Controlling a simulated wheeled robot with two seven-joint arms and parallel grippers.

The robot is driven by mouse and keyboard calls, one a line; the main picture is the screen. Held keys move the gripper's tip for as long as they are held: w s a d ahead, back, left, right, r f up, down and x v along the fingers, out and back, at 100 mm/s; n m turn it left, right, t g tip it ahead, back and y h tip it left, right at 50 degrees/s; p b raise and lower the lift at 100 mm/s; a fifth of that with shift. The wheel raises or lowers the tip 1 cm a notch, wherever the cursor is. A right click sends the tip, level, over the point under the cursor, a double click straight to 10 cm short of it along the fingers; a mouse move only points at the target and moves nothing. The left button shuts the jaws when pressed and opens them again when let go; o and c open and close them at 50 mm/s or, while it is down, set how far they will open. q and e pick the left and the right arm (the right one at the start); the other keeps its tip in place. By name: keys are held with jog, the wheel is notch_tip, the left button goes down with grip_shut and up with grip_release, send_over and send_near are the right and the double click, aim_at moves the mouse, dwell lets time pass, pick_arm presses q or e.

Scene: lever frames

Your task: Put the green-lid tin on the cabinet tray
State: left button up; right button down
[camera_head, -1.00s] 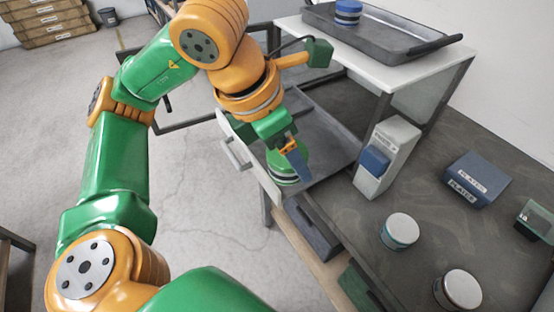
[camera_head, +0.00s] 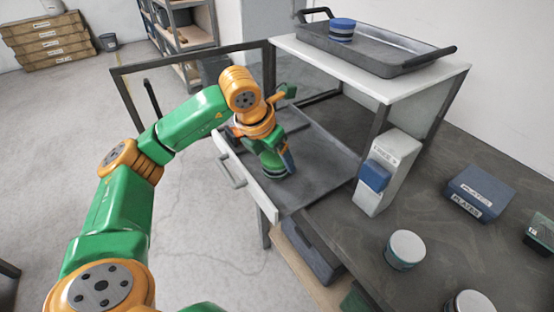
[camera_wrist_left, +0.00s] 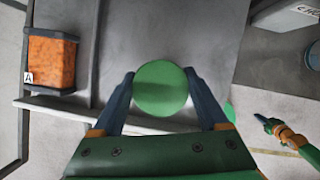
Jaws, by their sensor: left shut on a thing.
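The green-lid tin (camera_head: 272,175) is over the inside of the open drawer, close to its white front; I cannot tell whether it touches the drawer floor. My left gripper (camera_head: 287,161) is shut on it from above. In the left wrist view the round green lid (camera_wrist_left: 161,88) sits between the two blue fingers of this gripper (camera_wrist_left: 161,92). A grey tray (camera_head: 400,62) with black handles stands on the white cabinet top. What looks like my right gripper (camera_wrist_left: 269,124) shows small at the right of the wrist view; its opening is unclear.
A blue tin (camera_head: 341,32) stands in the tray's left part. The drawer (camera_head: 322,165) is pulled out. A white box (camera_head: 391,170) with a blue front, a blue PLATES box (camera_head: 478,192) and white-lid tins (camera_head: 405,249) stand on the dark worktop. An orange bin (camera_wrist_left: 50,60) shows in the wrist view.

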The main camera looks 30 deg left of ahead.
pick_arm(q)
jog(key=shift+f, duration=0.6)
jog(key=shift+f, duration=0.15)
jog(key=o, duration=1.4)
jog(key=shift+c, duration=0.2)
jog(key=shift+r, duration=0.25)
jog(key=p+v, duration=0.1)
jog(key=v, duration=1.1)
